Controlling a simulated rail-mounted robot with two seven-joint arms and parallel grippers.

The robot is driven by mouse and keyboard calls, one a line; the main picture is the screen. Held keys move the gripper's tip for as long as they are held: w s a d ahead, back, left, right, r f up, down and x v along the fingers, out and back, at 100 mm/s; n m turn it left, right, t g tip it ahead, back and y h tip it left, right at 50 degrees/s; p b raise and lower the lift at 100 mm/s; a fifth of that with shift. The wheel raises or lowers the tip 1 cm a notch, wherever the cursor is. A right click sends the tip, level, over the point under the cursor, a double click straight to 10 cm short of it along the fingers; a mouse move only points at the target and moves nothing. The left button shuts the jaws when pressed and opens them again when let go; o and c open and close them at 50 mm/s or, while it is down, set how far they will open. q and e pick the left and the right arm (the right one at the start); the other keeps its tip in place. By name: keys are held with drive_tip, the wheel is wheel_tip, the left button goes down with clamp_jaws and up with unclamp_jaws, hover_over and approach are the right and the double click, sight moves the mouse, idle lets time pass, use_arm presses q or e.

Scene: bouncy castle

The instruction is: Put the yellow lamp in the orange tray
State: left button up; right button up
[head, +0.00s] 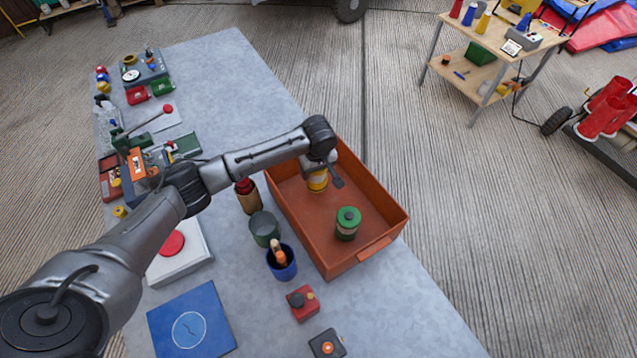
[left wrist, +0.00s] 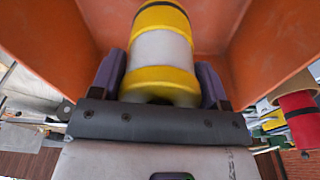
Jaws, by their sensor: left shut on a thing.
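The yellow lamp (head: 317,181) is a small yellow and white cylinder in the far part of the orange tray (head: 357,169). My left gripper (head: 322,170) reaches over the tray's left wall and is shut on the lamp. In the left wrist view the lamp (left wrist: 160,55) lies between the two fingers, with the orange tray walls (left wrist: 275,45) around it. I cannot tell whether the lamp touches the tray floor. A green lamp-like cylinder (head: 347,223) stands in the near part of the tray. My right gripper is not in view.
Left of the tray stand a red-topped bottle (head: 247,196), a grey-green cup (head: 265,229) and a blue cup (head: 281,262). A red box (head: 303,303) and a blue panel (head: 191,322) are nearer. The tray floor between the two cylinders is clear.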

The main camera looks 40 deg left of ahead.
use_arm(q)
drive_tip(key=shift+f+b, duration=0.45)
drive_tip(key=shift+f, duration=1.9)
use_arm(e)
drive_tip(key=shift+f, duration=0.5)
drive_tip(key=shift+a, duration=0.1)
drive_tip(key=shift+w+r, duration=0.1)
use_arm(q)
drive_tip(key=o, duration=1.1)
drive_tip(key=shift+f, duration=0.1)
drive_tip(key=shift+r, duration=0.35)
drive_tip(key=r, duration=0.3)
drive_tip(key=r+p, duration=0.1)
drive_tip(key=r, duration=0.3)
drive_tip(key=d+r+p, duration=0.1)
drive_tip(key=r, duration=0.3)
drive_tip(key=shift+s+d+r, duration=0.1)
drive_tip(key=shift+s+r, duration=0.15)
drive_tip(key=shift+s, duration=0.05)
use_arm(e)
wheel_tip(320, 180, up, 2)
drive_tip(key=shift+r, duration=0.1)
